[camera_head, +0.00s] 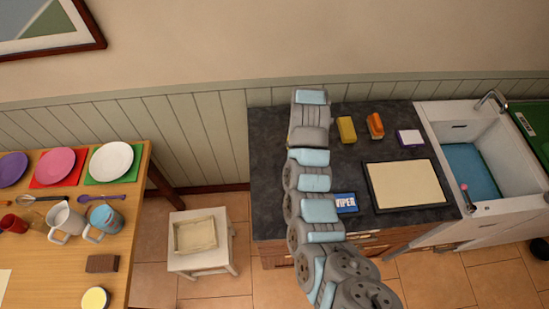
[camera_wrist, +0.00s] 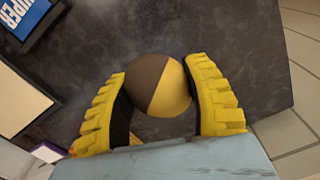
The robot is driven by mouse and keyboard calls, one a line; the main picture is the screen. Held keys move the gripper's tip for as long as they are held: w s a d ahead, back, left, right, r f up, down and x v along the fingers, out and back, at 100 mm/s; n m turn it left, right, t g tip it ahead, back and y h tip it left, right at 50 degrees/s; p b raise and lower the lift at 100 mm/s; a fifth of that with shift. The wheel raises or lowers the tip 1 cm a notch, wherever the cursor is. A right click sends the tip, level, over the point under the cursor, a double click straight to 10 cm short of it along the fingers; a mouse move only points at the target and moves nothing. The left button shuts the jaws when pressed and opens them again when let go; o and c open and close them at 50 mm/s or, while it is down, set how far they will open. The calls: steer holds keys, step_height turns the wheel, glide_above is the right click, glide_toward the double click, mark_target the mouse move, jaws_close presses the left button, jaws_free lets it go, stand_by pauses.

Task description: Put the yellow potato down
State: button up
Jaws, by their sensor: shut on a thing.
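The yellow potato (camera_wrist: 171,88) is a round thing, yellow on its right side and shaded brown on its left, in the middle of the wrist view. My gripper (camera_wrist: 157,70) is shut on it, with one yellow ribbed finger on each side. Below it in the wrist view lies the dark counter top (camera_wrist: 235,45). Any gap between potato and counter is hard to judge. In the head view my arm reaches over the left part of the counter (camera_head: 270,190); the fingers and potato are hidden there.
A sink (camera_head: 470,170) stands further right. The counter's left strip is clear.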

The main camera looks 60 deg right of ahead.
mark_target(274, 158)
steer(key=shift+w+a+f+p, duration=0.1)
steer(key=shift+w+f+p, duration=0.1)
steer(key=shift+w+f, duration=0.8)
steer(key=shift+w+f+p, duration=0.15)
steer(key=shift+w+f, duration=0.5)
steer(key=shift+w, duration=0.7)
steer(key=shift+w+a+f+p, duration=0.1)
steer(key=shift+w+f+p, duration=0.1)
steer(key=shift+w+f, duration=1.15)
steer(key=shift+w, duration=0.15)
steer(key=shift+w+f, duration=0.3)
steer(key=shift+w, duration=0.1)
steer(key=shift+w+f, duration=0.1)
steer(key=shift+f, duration=0.15)
steer(key=shift+w+f+b, duration=0.3)
steer(key=shift+b, duration=0.05)
step_height(274, 158, down, 2)
steer(key=shift+w+f+b, duration=0.1)
steer(key=shift+b, duration=0.4)
steer(key=shift+a+f+p, duration=0.15)
steer(key=shift+f+p, duration=0.05)
steer(key=shift+p, duration=0.1)
